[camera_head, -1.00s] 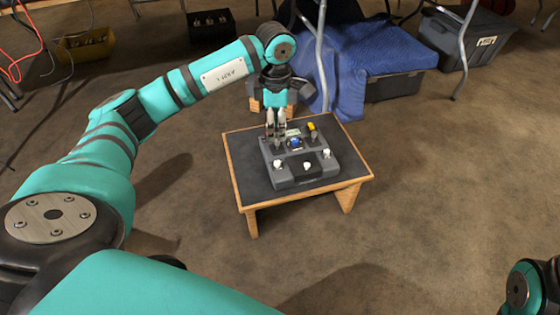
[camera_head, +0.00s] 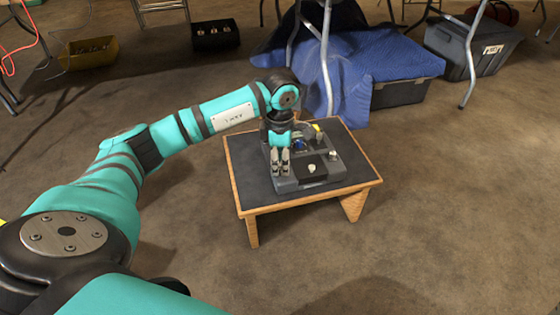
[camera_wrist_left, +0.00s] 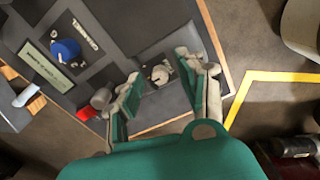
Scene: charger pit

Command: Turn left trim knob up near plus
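A dark grey control box (camera_head: 325,176) sits on a small wooden table. My left gripper (camera_head: 279,173) points down over its front left part and hides the left trim knob in the head view. In the left wrist view a pale knob (camera_wrist_left: 160,74) stands between the parted fingertips of my left gripper (camera_wrist_left: 160,82); its place suits the left knob. The fingers look apart from it. The plus mark and pointer are not readable. Another white knob (camera_head: 312,168) sits front centre, and one (camera_head: 332,155) at the right. My right gripper is not in view.
The box also carries a blue dome (camera_wrist_left: 66,50), a grey knob (camera_wrist_left: 101,98), a red part (camera_wrist_left: 88,112) and a yellow part (camera_head: 318,128). The table top (camera_head: 245,180) is bare at the left. A blue cloth (camera_head: 375,50) lies behind; open floor surrounds the table.

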